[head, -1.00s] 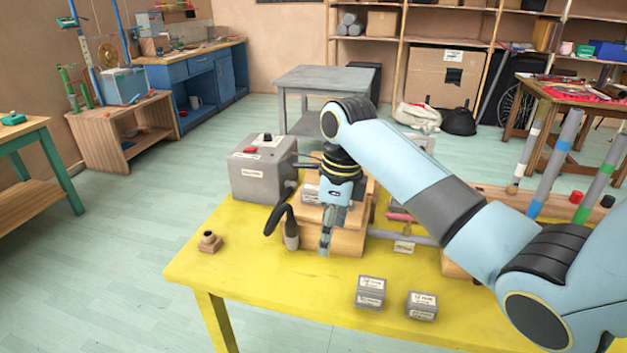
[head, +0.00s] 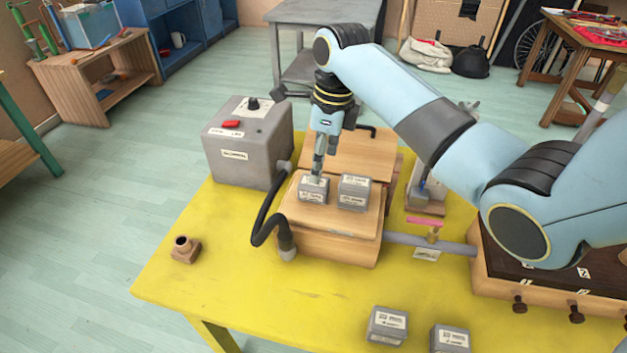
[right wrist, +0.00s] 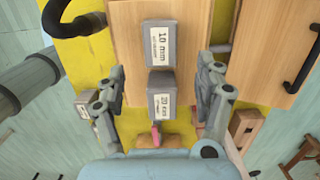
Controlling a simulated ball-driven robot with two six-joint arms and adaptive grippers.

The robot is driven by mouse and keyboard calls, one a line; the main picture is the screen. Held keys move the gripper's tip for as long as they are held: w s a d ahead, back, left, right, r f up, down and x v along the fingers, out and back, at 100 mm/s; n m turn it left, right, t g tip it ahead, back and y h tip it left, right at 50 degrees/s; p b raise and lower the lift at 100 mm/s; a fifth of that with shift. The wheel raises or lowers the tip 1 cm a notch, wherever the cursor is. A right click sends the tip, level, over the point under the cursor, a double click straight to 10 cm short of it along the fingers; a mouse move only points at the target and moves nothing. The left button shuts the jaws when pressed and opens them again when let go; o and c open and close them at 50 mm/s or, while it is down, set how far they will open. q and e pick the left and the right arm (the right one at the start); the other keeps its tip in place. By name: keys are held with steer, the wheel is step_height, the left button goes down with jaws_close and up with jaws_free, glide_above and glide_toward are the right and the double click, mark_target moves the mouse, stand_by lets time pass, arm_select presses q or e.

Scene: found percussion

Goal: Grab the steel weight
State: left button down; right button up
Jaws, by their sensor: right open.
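Two grey labelled blocks, which look like the steel weights, sit side by side on the wooden box (head: 335,250): a left block (head: 313,191) and a right block (head: 354,193). My right gripper (head: 318,172) points down at the left block in the head view, covering part of it. In the right wrist view my gripper (right wrist: 160,78) is open, its fingers on either side of the row of blocks. There one block reads 10 mm (right wrist: 160,45) and the nearer one 20 mm (right wrist: 161,97). I see no contact. My left gripper is not in view.
Two more grey blocks, one left (head: 387,326) and one right (head: 450,338), lie at the yellow table's (head: 225,280) front. A grey control box (head: 247,143) with a black hose (head: 262,222) stands left. A small brown fitting (head: 185,250) sits front left, with clear table around it.

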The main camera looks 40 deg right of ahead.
mark_target(314, 185)
step_height(314, 185, down, 2)
steer(key=shift+w+a+f, duration=0.1)
steer(key=shift+a+f, duration=0.05)
steer(key=f, duration=0.3)
steer(key=w+f, duration=0.1)
steer(key=f, duration=0.1)
steer(key=shift+a+f, duration=0.3)
steer(key=shift+a, duration=0.05)
steer(key=shift+c, duration=1.8)
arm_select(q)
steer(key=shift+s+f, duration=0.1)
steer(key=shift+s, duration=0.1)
arm_select(e)
jaws_close()
